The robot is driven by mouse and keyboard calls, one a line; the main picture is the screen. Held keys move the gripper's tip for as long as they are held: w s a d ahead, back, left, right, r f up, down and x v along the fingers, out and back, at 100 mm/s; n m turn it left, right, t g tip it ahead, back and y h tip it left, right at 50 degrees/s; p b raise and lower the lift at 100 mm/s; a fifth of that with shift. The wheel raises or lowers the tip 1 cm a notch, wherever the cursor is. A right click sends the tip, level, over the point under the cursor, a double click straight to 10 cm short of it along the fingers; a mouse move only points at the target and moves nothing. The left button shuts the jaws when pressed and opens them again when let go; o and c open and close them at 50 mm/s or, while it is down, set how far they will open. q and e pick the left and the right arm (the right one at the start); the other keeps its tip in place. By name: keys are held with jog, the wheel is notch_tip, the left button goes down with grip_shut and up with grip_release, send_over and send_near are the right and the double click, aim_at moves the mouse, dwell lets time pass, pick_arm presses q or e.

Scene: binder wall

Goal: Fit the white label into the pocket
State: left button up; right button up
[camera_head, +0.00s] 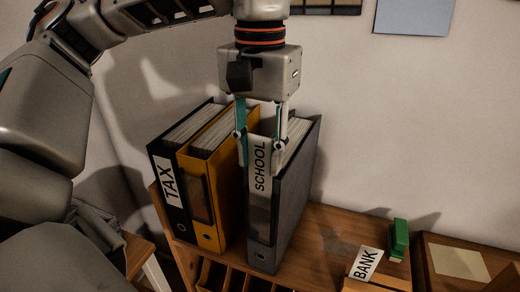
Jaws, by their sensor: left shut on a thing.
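The white label (261,166), printed SCHOOL, stands upright against the upper spine of the grey binder (293,187). My left gripper (260,163) points down from above and is shut on this label, its fingers at the label's side edges. The dark pocket (259,221) on the grey spine shows below the label. The label's lower end meets the pocket's upper part; I cannot tell how far it is inside. My right gripper is not in view.
A yellow binder (229,212) with a dark pocket and a black binder (172,211) labelled TAX stand left of the grey one. A BANK label (366,264) leans at the right, beside a green stapler-like object (398,239). The wooden top (325,232) between is clear.

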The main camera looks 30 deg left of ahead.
pick_arm(q)
jog(key=shift+f+b, duration=0.45)
jog(key=shift+f, duration=0.65)
jog(key=o, duration=0.8)
notch_tip(320, 180, up, 12)
jog(key=shift+s, duration=0.1)
dwell(0.5)
